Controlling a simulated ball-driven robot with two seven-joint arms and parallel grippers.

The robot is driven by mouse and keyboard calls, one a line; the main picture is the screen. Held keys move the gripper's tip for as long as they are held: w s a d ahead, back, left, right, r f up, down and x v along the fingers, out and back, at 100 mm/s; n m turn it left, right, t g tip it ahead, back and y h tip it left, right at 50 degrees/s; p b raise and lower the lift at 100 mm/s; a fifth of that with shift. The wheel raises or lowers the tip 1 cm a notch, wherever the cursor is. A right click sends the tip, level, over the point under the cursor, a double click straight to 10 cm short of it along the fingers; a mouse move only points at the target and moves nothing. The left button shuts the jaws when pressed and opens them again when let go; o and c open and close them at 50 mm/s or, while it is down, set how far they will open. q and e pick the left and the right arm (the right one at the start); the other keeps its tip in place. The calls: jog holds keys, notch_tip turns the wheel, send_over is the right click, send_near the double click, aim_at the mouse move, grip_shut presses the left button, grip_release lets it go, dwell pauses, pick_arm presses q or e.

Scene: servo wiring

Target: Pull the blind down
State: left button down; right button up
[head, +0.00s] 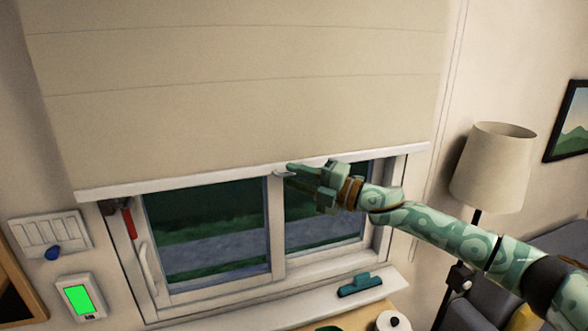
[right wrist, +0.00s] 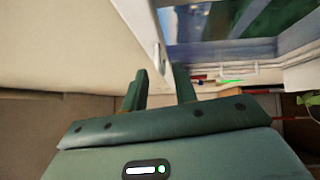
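The beige blind (head: 250,90) hangs over the upper part of the window, and its white bottom bar (head: 180,187) crosses above the panes. A small pale pull tab (head: 284,173) sits under the bar near its middle. My right gripper (head: 302,176) is at the bar, its fingertips right beside the tab. In the right wrist view the two green fingers (right wrist: 160,88) stand apart, with the blind (right wrist: 60,45) to the left and its bar (right wrist: 138,25) running toward the gap. I cannot tell whether they touch the tab. My left gripper is out of view.
The window panes (head: 210,232) show below the bar. A teal squeegee-like item (head: 360,285) lies on the sill (head: 290,304). A floor lamp (head: 493,165) stands at right. A wall panel (head: 50,232) and a green-screened device (head: 79,298) are at left.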

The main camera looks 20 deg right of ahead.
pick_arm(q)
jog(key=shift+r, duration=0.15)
pick_arm(e)
jog(key=shift+w+a, duration=0.3)
jog(key=shift+w, duration=0.2)
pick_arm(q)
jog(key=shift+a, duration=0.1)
pick_arm(e)
jog(key=shift+c, duration=0.2)
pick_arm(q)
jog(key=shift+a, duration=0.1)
pick_arm(e)
jog(key=shift+s, duration=0.1)
grip_shut()
jog(key=shift+f, duration=0.1)
